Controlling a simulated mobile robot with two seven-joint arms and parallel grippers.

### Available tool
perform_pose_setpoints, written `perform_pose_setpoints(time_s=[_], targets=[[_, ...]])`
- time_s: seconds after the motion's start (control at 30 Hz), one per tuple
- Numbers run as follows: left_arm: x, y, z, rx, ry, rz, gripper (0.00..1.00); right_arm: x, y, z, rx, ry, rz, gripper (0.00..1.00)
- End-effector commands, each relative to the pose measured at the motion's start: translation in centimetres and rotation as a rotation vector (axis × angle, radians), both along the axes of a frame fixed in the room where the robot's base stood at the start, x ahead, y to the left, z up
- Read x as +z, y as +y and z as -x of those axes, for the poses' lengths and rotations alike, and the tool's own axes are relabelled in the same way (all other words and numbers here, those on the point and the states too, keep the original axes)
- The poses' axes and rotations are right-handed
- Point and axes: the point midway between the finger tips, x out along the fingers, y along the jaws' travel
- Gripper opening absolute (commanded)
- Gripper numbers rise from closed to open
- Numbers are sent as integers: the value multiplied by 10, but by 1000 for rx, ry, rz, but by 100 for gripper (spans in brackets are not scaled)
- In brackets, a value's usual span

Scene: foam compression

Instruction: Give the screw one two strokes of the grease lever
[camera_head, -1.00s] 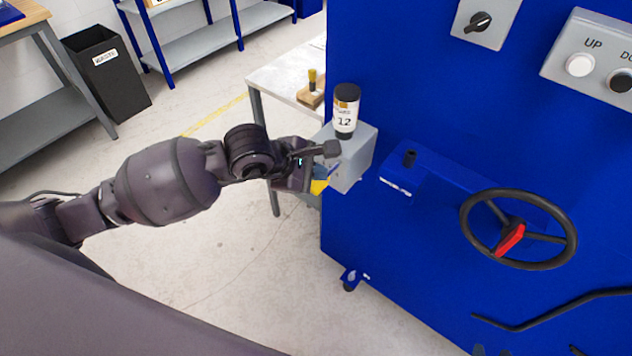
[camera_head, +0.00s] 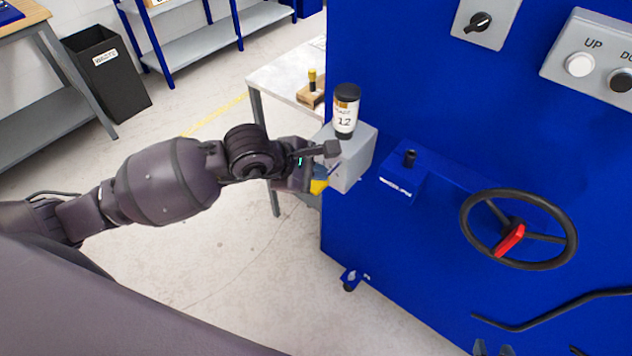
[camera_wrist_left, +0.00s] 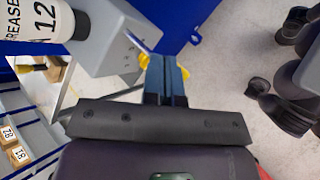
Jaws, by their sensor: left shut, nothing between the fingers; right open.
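The grease bottle labelled 12 (camera_head: 346,112) stands upright on a grey box (camera_head: 352,165) on the side of the blue machine. It also shows at the top left of the left wrist view (camera_wrist_left: 40,18). A yellow part (camera_head: 319,187), apparently the lever's grip, is beside the box, and it shows on both sides of my fingers in the left wrist view (camera_wrist_left: 184,72). My left gripper (camera_head: 322,173) is shut and empty, right at this part; I cannot tell if they touch. My right gripper (camera_head: 492,349) barely shows at the bottom edge, open.
The blue machine (camera_head: 420,270) fills the right side, with a black handwheel (camera_head: 518,230), a bent black bar (camera_head: 555,308) and an UP button (camera_head: 579,65). A light table (camera_head: 285,75) is behind the box. The floor at lower centre is clear.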

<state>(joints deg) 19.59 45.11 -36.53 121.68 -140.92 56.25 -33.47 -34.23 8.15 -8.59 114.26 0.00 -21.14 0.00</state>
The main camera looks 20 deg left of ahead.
Motion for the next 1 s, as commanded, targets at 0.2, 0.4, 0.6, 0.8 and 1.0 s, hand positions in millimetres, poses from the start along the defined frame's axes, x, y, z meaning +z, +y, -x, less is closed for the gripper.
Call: perform_pose_setpoints(time_s=[0.2, 0.4, 0.6, 0.8, 1.0], targets=[[-1, 0, 0, 0, 0, 0, 0, -6, -1, 7, -4, 16, 0, 43], [-8, 0, 0, 0, 1, 0, 0, -13, -1, 10, -4, 26, 0, 43], [-9, 0, 0, 0, 0, 0, 0, -13, -1, 7, -2, 22, 0, 43], [-8, 0, 0, 0, 0, 0, 0, -10, 0, 2, 0, 10, 0, 43], [-10, 0, 0, 0, 0, 0, 0, -8, 1, -1, 2, 4, 0, 43]])
